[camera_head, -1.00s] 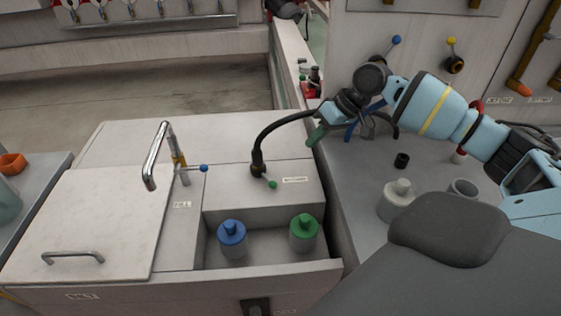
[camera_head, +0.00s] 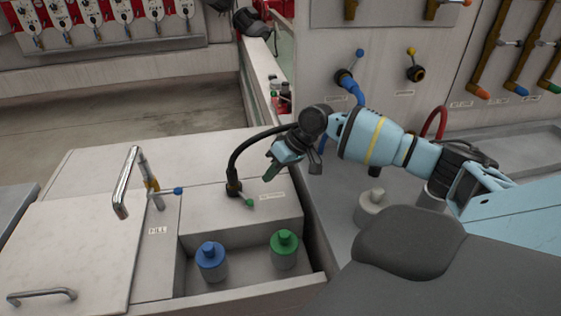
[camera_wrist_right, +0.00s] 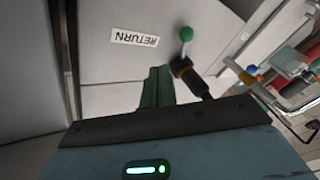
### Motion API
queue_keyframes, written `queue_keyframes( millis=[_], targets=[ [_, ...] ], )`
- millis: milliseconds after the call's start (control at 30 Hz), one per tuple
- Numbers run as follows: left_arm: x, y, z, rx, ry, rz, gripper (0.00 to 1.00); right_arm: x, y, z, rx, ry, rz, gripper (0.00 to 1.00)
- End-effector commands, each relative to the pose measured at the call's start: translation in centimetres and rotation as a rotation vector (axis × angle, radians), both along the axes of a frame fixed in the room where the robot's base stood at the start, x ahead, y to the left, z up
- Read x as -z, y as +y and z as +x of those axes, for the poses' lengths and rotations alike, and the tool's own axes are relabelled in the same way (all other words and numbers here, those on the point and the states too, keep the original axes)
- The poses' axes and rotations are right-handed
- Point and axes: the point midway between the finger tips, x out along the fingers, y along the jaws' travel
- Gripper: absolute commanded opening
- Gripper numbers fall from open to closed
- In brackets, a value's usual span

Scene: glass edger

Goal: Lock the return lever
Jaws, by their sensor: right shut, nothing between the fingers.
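The return lever (camera_head: 249,203) is a short handle with a green ball end, at the foot of a black hose fitting (camera_head: 234,187) on the white cabinet's raised block. In the right wrist view its green ball (camera_wrist_right: 186,33) stands beside the upside-down RETURN label (camera_wrist_right: 134,38). My right gripper (camera_head: 271,172) is shut and empty, its green fingers above and slightly right of the lever in the head view, apart from it. In the wrist view the shut fingers (camera_wrist_right: 156,88) are left of the lever. My left gripper is not in view.
A blue-knobbed FILL lever (camera_head: 178,190) and a curved spout (camera_head: 125,190) stand to the left. A blue-capped bottle (camera_head: 211,262) and a green-capped bottle (camera_head: 284,250) sit in the front recess. The black hose (camera_head: 255,143) arches close behind my right gripper.

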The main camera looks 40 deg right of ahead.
Motion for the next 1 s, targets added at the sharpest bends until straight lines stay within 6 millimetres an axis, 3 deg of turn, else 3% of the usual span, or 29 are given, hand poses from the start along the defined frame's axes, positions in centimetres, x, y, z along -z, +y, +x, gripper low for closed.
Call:
queue_keyframes(
  millis=[100,400,1000],
  targets=[
    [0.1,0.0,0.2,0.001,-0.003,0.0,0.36,1.9,1.0,0.8,0.0,0.001,0.001,0.0],
    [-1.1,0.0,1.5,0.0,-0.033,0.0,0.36,2.3,4.3,0.9,0.0,-0.001,-0.001,0.0],
    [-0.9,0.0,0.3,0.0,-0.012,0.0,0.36,2.5,5.0,1.0,0.003,0.0,0.0,0.0]
  ],
)
